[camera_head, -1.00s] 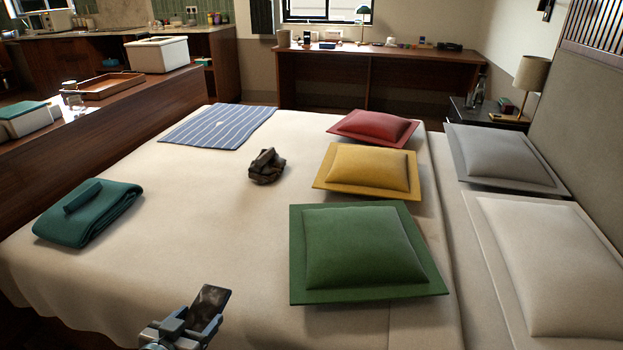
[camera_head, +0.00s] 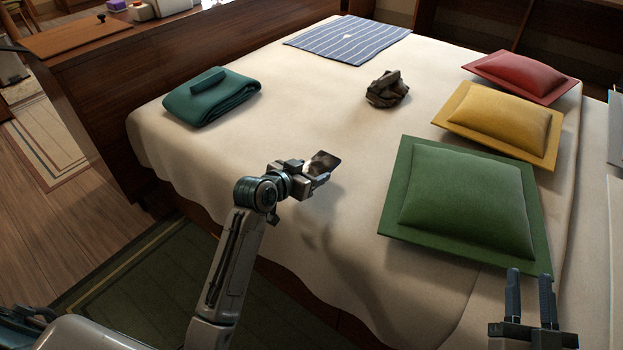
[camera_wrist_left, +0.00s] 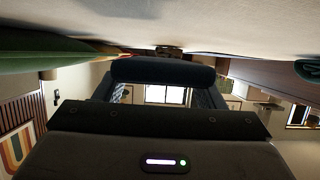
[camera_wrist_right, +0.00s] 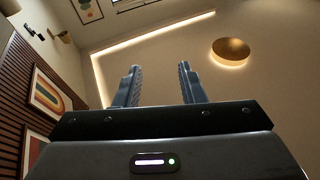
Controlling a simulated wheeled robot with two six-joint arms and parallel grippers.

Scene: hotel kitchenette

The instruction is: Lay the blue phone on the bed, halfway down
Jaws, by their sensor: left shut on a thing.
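My left gripper (camera_head: 317,174) is shut on the phone (camera_head: 326,160), a flat dark slab, and holds it above the near part of the bed (camera_head: 330,110). In the left wrist view the phone (camera_wrist_left: 160,70) shows as a dark blue bar across the jaws, with the cream bed surface close by at the top of the picture. The phone looks apart from the cover, with a soft shadow below. My right gripper (camera_head: 529,280) is open and empty at the lower right, near the green pillow. It also shows open in the right wrist view (camera_wrist_right: 158,85).
A folded teal blanket (camera_head: 212,98), a striped blue cloth (camera_head: 345,40) and a dark crumpled bundle (camera_head: 386,90) lie on the bed. Green (camera_head: 468,205), yellow (camera_head: 500,124) and red (camera_head: 520,76) pillows line the right side. The cream cover between blanket and green pillow is clear.

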